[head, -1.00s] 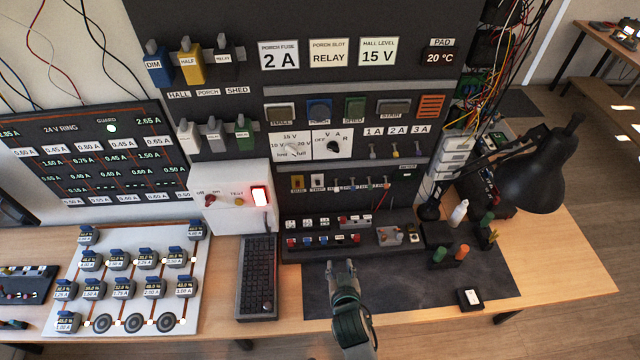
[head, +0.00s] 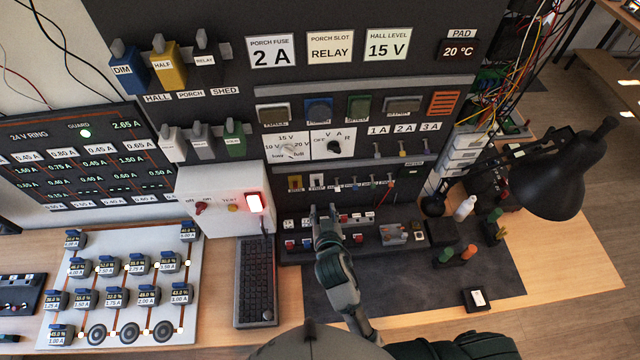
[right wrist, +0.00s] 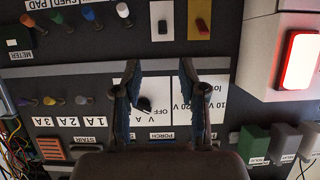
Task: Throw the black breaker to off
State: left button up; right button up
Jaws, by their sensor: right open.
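The black breaker (right wrist: 163,27) is a small dark lever on a white plate in the right wrist view, where the wall appears upside down. The plate with the black breaker (head: 317,181) also shows in the head view, in the row under the dials. My right gripper (head: 323,210) is in front of the lower wall, just below that plate. In the right wrist view, the right gripper (right wrist: 159,68) has its two fingers apart, with nothing between them. The breaker lies beyond the fingertips, apart from them. My left gripper is not in view.
A red breaker (right wrist: 202,25) on a tan plate sits beside the black one. A rotary dial (right wrist: 144,104) shows between the fingers in the wrist view. A white box with a lit red switch (head: 254,203), a keyboard (head: 256,280) and a black lamp (head: 565,180) stand nearby.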

aim_at(317, 185)
jog(key=x, duration=1.3)
jog(key=shift+p, duration=0.45)
jog(key=shift+a, duration=0.2)
jog(key=shift+c, duration=0.7)
jog(key=shift+s+a, duration=0.1)
jog(key=shift+a, duration=0.15)
grip_shut()
jog(key=shift+d+f+b, duration=0.15)
jog(key=shift+f+b, duration=0.05)
jog(key=shift+b, duration=0.1)
pick_arm(q)
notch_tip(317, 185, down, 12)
jog(key=b, duration=1.3)
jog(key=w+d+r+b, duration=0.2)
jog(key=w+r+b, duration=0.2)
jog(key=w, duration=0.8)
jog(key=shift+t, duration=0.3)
pick_arm(e)
jog(key=t, duration=0.2)
jog(key=f+t, duration=0.2)
jog(key=t, duration=0.1)
jog(key=shift+s+t, duration=0.25)
jog(key=shift+t, duration=0.05)
